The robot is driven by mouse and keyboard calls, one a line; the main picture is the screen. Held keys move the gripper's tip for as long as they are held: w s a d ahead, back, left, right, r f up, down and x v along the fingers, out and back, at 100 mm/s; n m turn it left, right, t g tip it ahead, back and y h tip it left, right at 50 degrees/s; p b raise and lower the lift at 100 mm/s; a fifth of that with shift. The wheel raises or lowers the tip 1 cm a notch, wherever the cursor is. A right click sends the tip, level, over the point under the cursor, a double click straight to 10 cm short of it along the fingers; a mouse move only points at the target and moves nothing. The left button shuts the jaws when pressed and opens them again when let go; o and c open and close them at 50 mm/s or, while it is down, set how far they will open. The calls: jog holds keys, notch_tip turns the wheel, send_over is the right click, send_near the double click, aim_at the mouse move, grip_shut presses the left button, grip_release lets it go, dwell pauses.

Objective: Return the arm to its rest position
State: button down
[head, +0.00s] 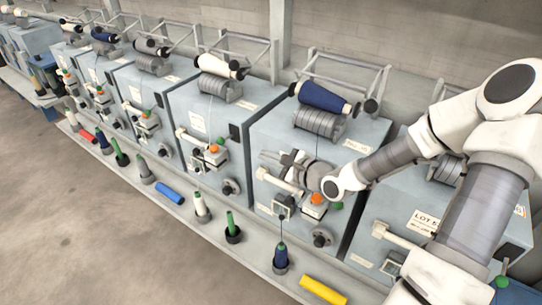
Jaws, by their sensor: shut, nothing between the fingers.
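My arm reaches in from the right side of the head view. A navy yarn package (322,97) lies on a grey drum (318,122) above and behind the gripper. Whether the gripper touches the unit cannot be told.
A ledge (185,215) runs along the units. It holds a navy bobbin (280,258), a green one (231,225), a yellow tube (323,289) and a blue tube (170,193). More units stand left and right. The floor (80,235) at front left is clear.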

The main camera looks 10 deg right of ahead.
jog(key=shift+s+d+r, duration=0.2)
jog(key=shift+s+d, duration=0.15)
jog(key=shift+s, duration=0.2)
